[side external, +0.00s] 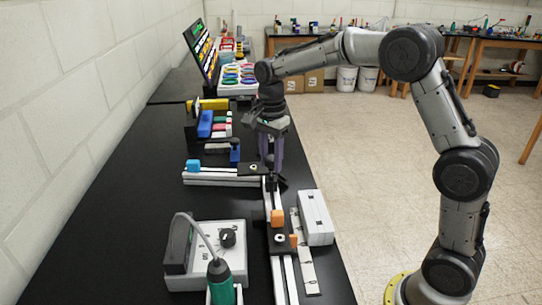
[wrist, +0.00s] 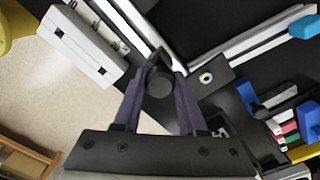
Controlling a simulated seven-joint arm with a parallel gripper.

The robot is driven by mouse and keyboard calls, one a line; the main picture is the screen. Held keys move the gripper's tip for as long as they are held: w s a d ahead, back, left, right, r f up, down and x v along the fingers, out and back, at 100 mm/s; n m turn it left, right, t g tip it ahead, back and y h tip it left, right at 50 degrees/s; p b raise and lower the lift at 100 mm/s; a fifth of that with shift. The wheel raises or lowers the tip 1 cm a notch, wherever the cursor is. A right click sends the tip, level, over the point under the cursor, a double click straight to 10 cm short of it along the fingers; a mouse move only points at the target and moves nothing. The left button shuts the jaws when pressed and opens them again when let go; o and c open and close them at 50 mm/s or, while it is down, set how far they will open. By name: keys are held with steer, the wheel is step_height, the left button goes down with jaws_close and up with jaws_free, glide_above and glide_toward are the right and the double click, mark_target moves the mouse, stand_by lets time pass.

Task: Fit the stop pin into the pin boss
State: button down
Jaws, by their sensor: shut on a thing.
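My gripper (wrist: 158,90) points down over the corner of the extrusion frame, its purple-grey fingers shut on a dark round piece, which I take as the stop pin (wrist: 159,83). In the side external view my gripper (side external: 271,165) stands above the rail joint. The pin's lower end is hidden in the wrist view. A dark part (side external: 276,183) shows below the fingertips; I cannot tell whether it is pin or boss, or whether they touch. A black plate with a light-ringed hole (wrist: 207,78) lies right of the fingers and also shows in the side view (side external: 252,168).
A white block (side external: 315,218) lies right. A grey box with a knob (side external: 205,255) and a green-handled tool (side external: 220,280) stand in front. The table's left is clear.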

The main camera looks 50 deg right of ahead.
steer(key=shift+f, duration=0.9)
steer(key=shift+c, duration=1.9)
jaws_free()
